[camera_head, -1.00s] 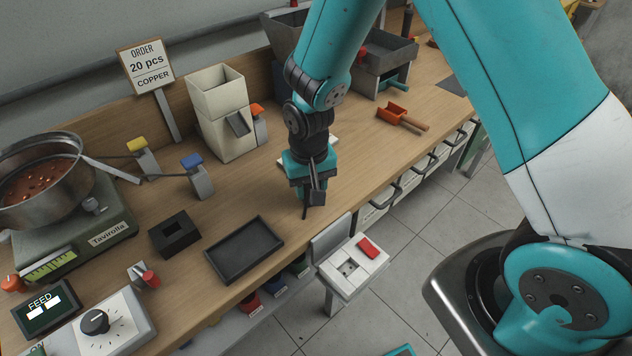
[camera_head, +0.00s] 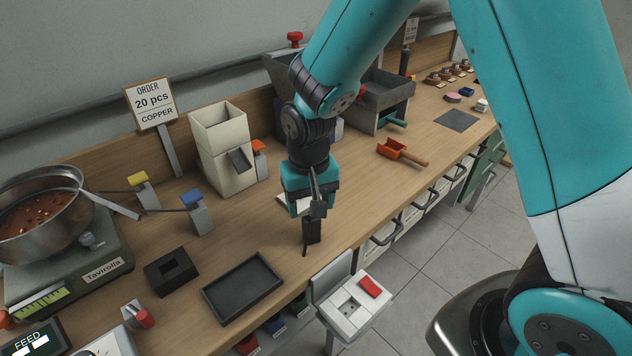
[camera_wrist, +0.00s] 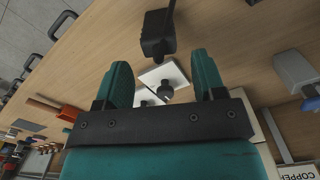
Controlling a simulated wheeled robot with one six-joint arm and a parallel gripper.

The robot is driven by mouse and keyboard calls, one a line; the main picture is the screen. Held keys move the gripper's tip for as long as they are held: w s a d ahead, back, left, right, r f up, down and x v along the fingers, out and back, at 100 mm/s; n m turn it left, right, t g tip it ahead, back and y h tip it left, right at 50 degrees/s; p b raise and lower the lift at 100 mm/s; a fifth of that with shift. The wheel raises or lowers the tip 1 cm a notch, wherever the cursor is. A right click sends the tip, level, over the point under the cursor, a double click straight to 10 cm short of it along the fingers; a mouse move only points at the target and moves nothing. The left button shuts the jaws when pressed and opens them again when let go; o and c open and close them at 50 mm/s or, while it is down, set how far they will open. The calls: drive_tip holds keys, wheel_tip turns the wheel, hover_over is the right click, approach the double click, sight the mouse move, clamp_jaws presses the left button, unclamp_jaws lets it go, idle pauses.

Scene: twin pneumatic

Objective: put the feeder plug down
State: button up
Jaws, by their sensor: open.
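The feeder plug (camera_head: 312,230) is a small black block with a thin dark cable or pin at its side. It appears to stand on the wooden bench near its front edge. My gripper (camera_head: 310,205) is just above it in the head view. In the wrist view, my gripper (camera_wrist: 162,72) has its two teal fingers wide apart with nothing between them. The black plug (camera_wrist: 158,38) shows past the fingertips there, apart from both fingers. How high the fingers are above it is hard to tell.
A white socket box (camera_head: 352,305) with a red switch sits off the bench's front edge. A black tray (camera_head: 243,313) and a black square holder (camera_head: 172,272) lie to the left. A white plate (camera_wrist: 163,78) lies on the bench. An orange scoop (camera_head: 395,150) is to the right.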

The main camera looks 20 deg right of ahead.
wheel_tip(320, 180, up, 6)
drive_tip(key=shift+f, duration=0.2)
drive_tip(key=s+a+r+n+y, duration=0.1)
drive_tip(key=s+r+n, duration=0.3)
drive_tip(key=s, duration=0.5)
drive_tip(key=s+a+r+n+y, duration=0.2)
drive_tip(key=s+r+n+y, duration=0.1)
drive_tip(key=s+r, duration=0.4)
drive_tip(key=s+n, duration=0.1)
drive_tip(key=s, duration=0.2)
drive_tip(key=shift+s+r, duration=0.25)
drive_tip(key=shift+r, duration=0.1)
drive_tip(key=shift+a, duration=0.1)
